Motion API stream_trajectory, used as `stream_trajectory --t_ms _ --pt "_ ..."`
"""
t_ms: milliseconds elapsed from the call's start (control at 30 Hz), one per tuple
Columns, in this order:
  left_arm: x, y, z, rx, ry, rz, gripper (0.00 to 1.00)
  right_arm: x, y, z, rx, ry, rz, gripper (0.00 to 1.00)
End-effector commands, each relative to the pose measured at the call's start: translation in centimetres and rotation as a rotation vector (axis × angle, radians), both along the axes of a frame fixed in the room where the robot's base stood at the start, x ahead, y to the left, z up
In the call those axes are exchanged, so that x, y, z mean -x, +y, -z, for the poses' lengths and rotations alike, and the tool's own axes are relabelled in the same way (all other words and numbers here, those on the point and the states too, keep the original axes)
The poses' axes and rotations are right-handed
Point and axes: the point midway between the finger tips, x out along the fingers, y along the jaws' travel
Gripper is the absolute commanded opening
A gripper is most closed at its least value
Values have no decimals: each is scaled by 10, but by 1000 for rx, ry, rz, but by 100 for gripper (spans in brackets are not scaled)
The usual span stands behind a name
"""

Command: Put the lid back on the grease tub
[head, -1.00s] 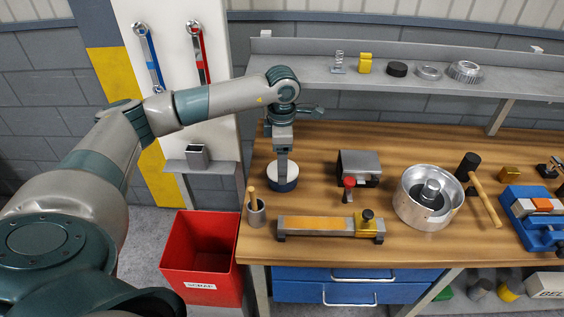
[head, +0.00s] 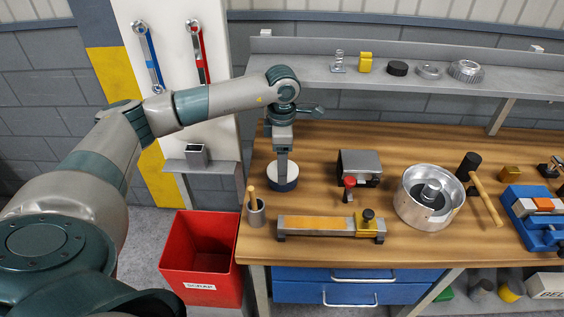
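The grease tub (head: 283,185) is a short, round, dark blue tub with a white top, standing upright at the back left of the workbench. I cannot tell whether the white top is a lid or the grease inside. My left gripper (head: 283,178) points straight down over the middle of the tub, its fingers reaching the white top and hiding part of it. The fingers appear edge-on, so I cannot see a gap between them or whether they hold something. My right gripper is out of view.
A cup with a wooden-handled tool (head: 257,214) stands in front of the tub. A grey metal block (head: 358,166) and red-knobbed part (head: 349,188) are to its right. A long fixture (head: 316,227) lies at the front. A red bin (head: 203,262) stands left of the bench (head: 425,150).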

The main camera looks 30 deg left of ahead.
Motion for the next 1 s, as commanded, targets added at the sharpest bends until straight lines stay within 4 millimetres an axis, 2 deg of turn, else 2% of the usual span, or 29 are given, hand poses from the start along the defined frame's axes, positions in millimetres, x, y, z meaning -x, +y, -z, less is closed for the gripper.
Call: stream_trajectory --t_ms 733,767,833,867,1000 --pt "0 0 0 0 0 0 47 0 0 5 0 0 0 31" --pt "0 0 0 0 0 0 70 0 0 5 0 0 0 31" --pt "0 0 0 0 0 0 87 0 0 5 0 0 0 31" --pt "0 0 0 0 0 0 90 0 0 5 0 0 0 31" --pt "0 0 0 0 0 0 90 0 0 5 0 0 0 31"
